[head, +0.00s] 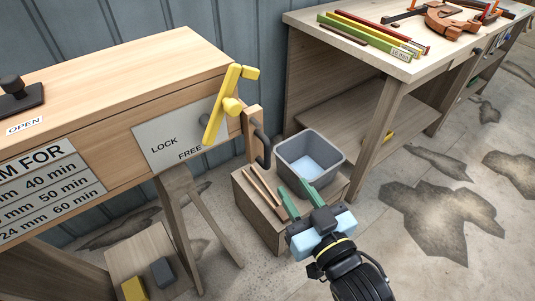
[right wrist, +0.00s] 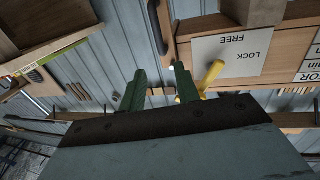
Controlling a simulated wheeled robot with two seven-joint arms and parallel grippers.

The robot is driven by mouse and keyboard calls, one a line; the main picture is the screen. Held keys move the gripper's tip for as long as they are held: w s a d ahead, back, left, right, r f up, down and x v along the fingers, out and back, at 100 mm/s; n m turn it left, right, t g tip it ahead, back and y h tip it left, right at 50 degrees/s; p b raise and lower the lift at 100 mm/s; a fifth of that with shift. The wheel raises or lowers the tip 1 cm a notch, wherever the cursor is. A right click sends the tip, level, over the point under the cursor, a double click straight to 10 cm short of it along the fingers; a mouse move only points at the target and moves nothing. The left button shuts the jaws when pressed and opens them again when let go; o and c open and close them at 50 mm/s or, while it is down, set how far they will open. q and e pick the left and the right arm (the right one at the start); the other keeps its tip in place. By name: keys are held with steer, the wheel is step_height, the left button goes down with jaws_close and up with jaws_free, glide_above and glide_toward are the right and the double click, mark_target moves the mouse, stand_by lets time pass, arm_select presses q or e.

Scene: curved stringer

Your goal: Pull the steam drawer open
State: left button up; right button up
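The steam box (head: 130,80) is a long wooden case at the left in the head view. The drawer's wooden end piece (head: 250,128) is at its right end and carries a dark bar handle (head: 262,146). A yellow lever (head: 222,108) stands steeply tilted in front of the "LOCK / FREE" plate (head: 170,142); I cannot tell its setting. My right gripper (head: 298,198) is open and empty, below and right of the handle, not touching it. In the right wrist view the green fingers (right wrist: 160,88) are apart, with the handle (right wrist: 158,26) and lever (right wrist: 212,74) beyond. My left gripper is out of view.
A low wooden stand (head: 262,212) holds a grey bin (head: 332,150) and thin wooden sticks (head: 268,192), close by my right gripper. A workbench (head: 350,48) with coloured strips and clamps stands at the back right. The floor at right is clear.

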mark_target(269, 149)
steer(key=b+x, duration=0.2)
steer(key=x, duration=0.9)
steer(key=shift+w+a+r, duration=0.1)
steer(key=shift+w+a, duration=0.1)
steer(key=shift+w, duration=0.15)
arm_select(q)
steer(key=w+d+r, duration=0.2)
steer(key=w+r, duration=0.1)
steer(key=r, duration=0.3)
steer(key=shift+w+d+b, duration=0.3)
steer(key=shift+b, duration=0.05)
arm_select(e)
steer(key=shift+x, duration=0.75)
jaws_close()
steer(key=shift+d, duration=0.1)
